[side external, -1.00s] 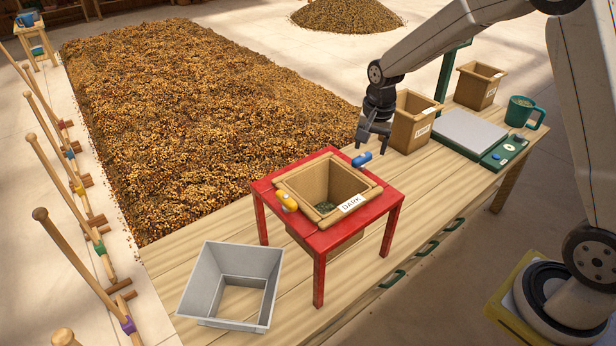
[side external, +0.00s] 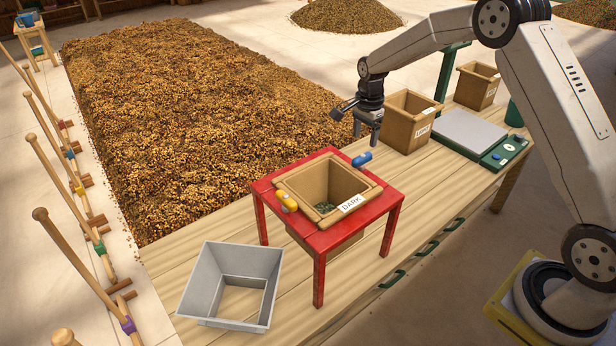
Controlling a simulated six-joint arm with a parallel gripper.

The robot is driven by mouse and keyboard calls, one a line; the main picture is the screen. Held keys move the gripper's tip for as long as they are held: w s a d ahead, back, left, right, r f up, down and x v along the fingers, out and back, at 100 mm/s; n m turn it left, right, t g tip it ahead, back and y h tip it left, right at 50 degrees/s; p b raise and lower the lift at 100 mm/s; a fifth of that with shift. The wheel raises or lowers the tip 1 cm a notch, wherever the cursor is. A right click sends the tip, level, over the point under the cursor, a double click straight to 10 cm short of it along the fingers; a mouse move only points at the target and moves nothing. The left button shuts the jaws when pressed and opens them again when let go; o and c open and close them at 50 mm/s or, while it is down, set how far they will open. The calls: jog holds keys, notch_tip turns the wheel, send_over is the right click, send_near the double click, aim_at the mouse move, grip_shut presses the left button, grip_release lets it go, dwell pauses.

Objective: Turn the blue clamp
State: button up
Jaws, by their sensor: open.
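The blue clamp (side external: 362,159) sits at the back right edge of the red stand (side external: 389,205), beside the rim of the wooden bin marked DARK (side external: 318,181). A yellow clamp (side external: 287,202) sits on the opposite side of that bin. A few dark greenish beans (side external: 325,207) lie inside it. My gripper (side external: 356,128) is open and empty, with its fingers spread a little above and behind the blue clamp. I see a gap between the fingers and the clamp.
A wooden box (side external: 411,121), a scale (side external: 468,132) and another box (side external: 476,85) stand to the right. A large bean bed (side external: 200,110) lies behind the bench.

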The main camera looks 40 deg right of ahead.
aim_at(363, 156)
jog(key=shift+f, duration=3.55)
grip_shut()
